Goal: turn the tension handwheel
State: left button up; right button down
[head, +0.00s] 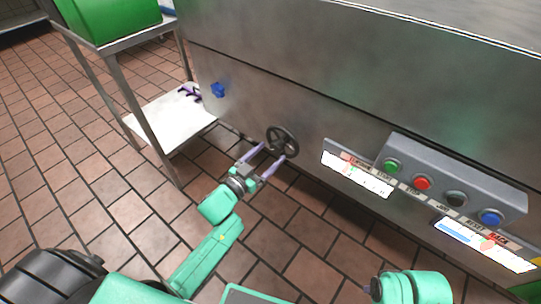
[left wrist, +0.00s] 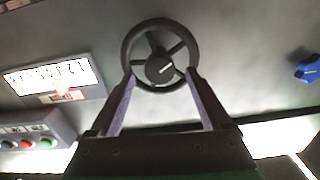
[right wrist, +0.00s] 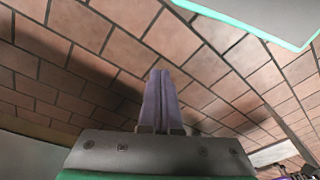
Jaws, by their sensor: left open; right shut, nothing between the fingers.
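The tension handwheel (head: 283,142) is a dark spoked wheel on the front of the steel machine. It also shows in the left wrist view (left wrist: 160,34), with a white mark on its hub. My left gripper (head: 268,152) is open at the wheel, its purple fingers on either side of the lower rim. In the left wrist view the fingertips overlap the rim's edges; I cannot tell whether they touch it. My right gripper (right wrist: 159,75) is shut and empty, pointing at the tiled floor, away from the wheel.
A control box with green, red, black and blue buttons (head: 455,198) is right of the wheel. A white scale label (head: 357,174) lies between them. A blue knob (head: 218,90) is on the panel at left. A steel rack (head: 110,97) with a green bin (head: 108,18) stands at left.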

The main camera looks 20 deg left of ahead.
pick_arm(q)
jog(key=shift+w+d, duration=0.25)
jog(key=shift+w, duration=0.35)
grip_shut()
pick_arm(e)
jog(key=shift+r, duration=0.4)
pick_arm(q)
jog(key=shift+m, duration=0.3)
jog(key=m, duration=0.3)
jog(key=shift+m+p, duration=0.3)
jog(key=shift+m, duration=0.8)
pick_arm(e)
jog(key=shift+w+f, duration=0.1)
jog(key=shift+f, duration=0.9)
pick_arm(q)
grip_release()
